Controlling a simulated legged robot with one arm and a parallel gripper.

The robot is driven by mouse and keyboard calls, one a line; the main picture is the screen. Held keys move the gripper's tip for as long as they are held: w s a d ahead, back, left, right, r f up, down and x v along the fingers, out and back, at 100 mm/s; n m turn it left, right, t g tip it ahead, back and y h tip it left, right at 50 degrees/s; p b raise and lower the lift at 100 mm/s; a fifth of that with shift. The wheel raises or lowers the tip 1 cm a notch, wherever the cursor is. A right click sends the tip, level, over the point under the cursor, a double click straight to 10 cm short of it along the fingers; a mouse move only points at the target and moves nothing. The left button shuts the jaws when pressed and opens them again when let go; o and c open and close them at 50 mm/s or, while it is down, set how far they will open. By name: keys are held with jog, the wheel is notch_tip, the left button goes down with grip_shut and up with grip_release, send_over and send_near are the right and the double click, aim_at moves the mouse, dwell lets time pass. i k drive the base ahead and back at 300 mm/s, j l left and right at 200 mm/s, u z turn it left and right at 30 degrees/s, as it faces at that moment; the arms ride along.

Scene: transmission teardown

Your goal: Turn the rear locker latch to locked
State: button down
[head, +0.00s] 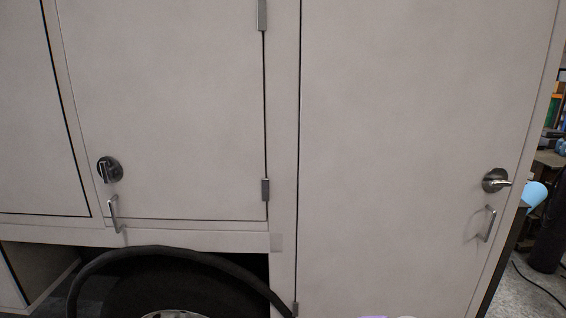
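Two closed pale locker doors with round metal latches face me in the head view. The right door (410,120) is tall; its latch (495,181) sits near its right edge with the lever pointing right, about level. The left door (165,100) is shorter; its latch (110,170) sits near its lower left corner with its dark grip about upright. I cannot tell from markings which door is the rear locker, or which lever position means locked. My gripper is not in view.
Bent metal pull handles stick out below the latches, on the left door (116,213) and the right door (488,224). A wheel (180,285) sits under a dark arch (165,252) at lower left. Beyond the right edge are a light blue object (534,194) and floor cables.

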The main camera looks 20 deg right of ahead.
aim_at(496, 182)
jog(key=z, duration=1.95)
